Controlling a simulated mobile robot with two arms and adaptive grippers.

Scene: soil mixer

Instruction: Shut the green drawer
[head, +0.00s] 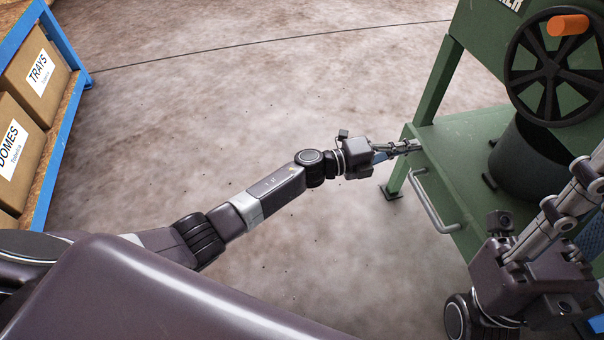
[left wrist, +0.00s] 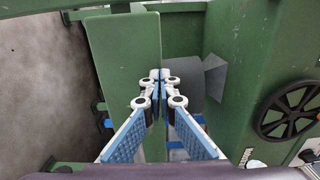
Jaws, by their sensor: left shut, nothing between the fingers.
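The green drawer (head: 455,140) is a flat green platform low in the green machine frame, with a pale bar handle (head: 433,205) along its near-left side. A dark bucket (head: 525,165) stands on it. My left gripper (head: 414,146) is shut and empty, its tips at the drawer's left corner by the frame leg. I cannot tell whether they touch it. In the left wrist view the closed fingertips (left wrist: 158,76) lie in front of a green panel (left wrist: 124,65). My right gripper (head: 590,172) is at the lower right, its fingertips cut off by the picture edge.
A black handwheel (head: 552,75) with an orange knob (head: 568,25) is on the upper machine; the wheel also shows in the left wrist view (left wrist: 288,112). A blue rack (head: 60,145) with labelled boxes stands at the left. The concrete floor between is clear.

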